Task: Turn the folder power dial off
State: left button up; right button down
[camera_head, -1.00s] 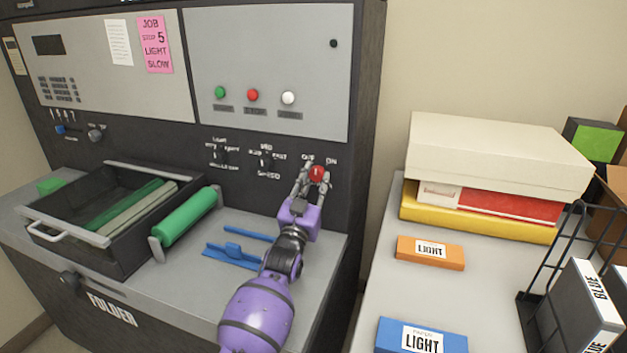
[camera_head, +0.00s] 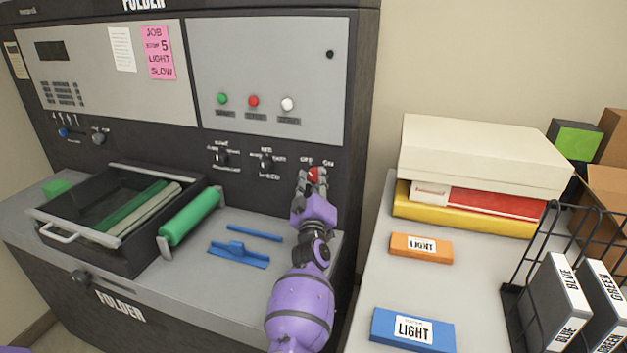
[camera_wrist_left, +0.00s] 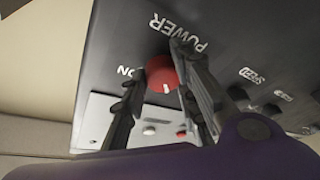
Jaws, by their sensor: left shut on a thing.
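The folder power dial (camera_head: 314,174) is a red knob low on the right of the folder's dark panel, under OFF and ON labels. In the left wrist view, the dial (camera_wrist_left: 161,74) shows a short white mark, with the POWER and ON lettering near it. The OFF label is not readable there, and I cannot tell which label the mark points to. My left gripper (camera_head: 311,179) is shut on the dial, with one finger on each side of it. My right gripper is not in view.
Other small knobs (camera_head: 266,163) sit left of the dial. Green, red and white buttons (camera_head: 253,101) are above. A blue part (camera_head: 238,254) and a green roller (camera_head: 189,217) are on the ledge. A side table with boxes (camera_head: 485,150) stands at right.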

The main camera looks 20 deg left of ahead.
pick_arm(q)
jog(key=shift+w+d+r+n, duration=0.1)
jog(key=shift+d+r+n, duration=0.2)
jog(key=shift+d, duration=0.1)
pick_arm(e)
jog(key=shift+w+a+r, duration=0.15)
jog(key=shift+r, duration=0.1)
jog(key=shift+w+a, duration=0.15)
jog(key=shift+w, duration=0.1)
pick_arm(q)
jog(key=o, duration=1)
jog(key=shift+r, duration=0.1)
jog(key=shift+a+f, duration=0.1)
jog(key=shift+f, duration=0.1)
jog(key=v, duration=1.2)
jog(key=shift+r, duration=0.1)
